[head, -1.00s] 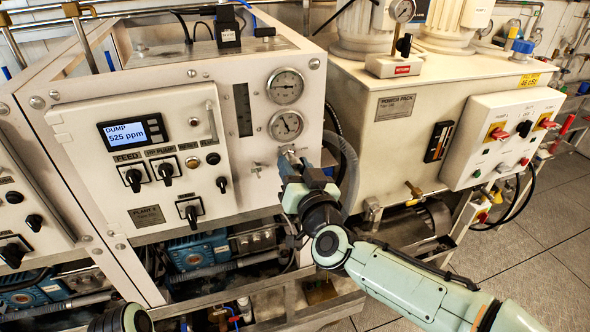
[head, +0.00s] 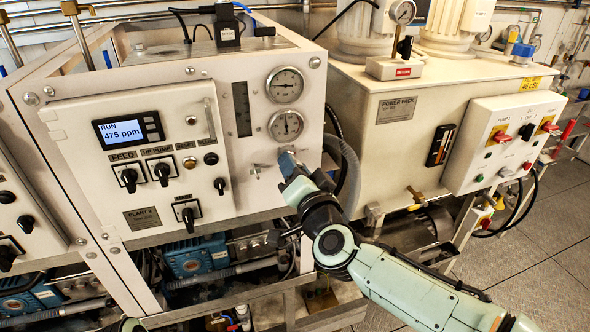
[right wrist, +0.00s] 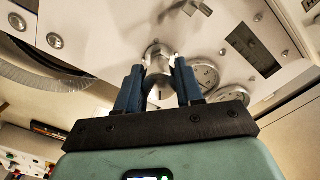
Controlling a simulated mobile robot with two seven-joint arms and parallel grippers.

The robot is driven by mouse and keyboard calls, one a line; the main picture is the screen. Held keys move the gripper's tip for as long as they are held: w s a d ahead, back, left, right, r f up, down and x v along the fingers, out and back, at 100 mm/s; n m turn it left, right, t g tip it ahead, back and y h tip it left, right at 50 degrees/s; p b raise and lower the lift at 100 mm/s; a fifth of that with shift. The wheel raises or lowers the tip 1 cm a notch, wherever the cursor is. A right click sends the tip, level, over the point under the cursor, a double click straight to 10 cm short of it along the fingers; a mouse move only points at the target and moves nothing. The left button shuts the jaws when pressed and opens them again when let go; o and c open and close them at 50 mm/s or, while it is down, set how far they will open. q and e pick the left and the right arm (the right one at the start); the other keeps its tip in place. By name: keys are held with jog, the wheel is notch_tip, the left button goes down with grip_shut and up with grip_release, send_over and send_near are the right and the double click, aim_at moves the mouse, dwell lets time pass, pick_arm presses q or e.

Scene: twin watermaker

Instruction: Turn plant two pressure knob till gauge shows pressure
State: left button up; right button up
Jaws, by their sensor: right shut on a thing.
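The plant panel (head: 75,130) carries a display (head: 128,131) reading RUN 475 ppm; the number on its plant label (head: 142,218) is too small to read surely. Two round gauges sit one above the other: the upper gauge (head: 286,85) and the lower gauge (head: 286,125), whose needle stands about vertical. My right gripper (head: 286,158) is just below the lower gauge, shut on the pressure knob, which it mostly hides. In the right wrist view the pale knob (right wrist: 157,53) shows between the blue fingers.
A small metal valve handle (head: 255,170) is just left of my right gripper. Black selector knobs (head: 162,172) sit further left. The power pack tank (head: 400,140) stands to the right with a grey hose (head: 350,175) beside it. The floor at right is clear.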

jog(key=o, duration=1)
jog(key=shift+o, duration=0.2)
jog(key=b+v, duration=0.1)
jog(key=v, duration=1.2)
jog(key=shift+s, duration=0.15)
jog(key=shift+d, duration=0.1)
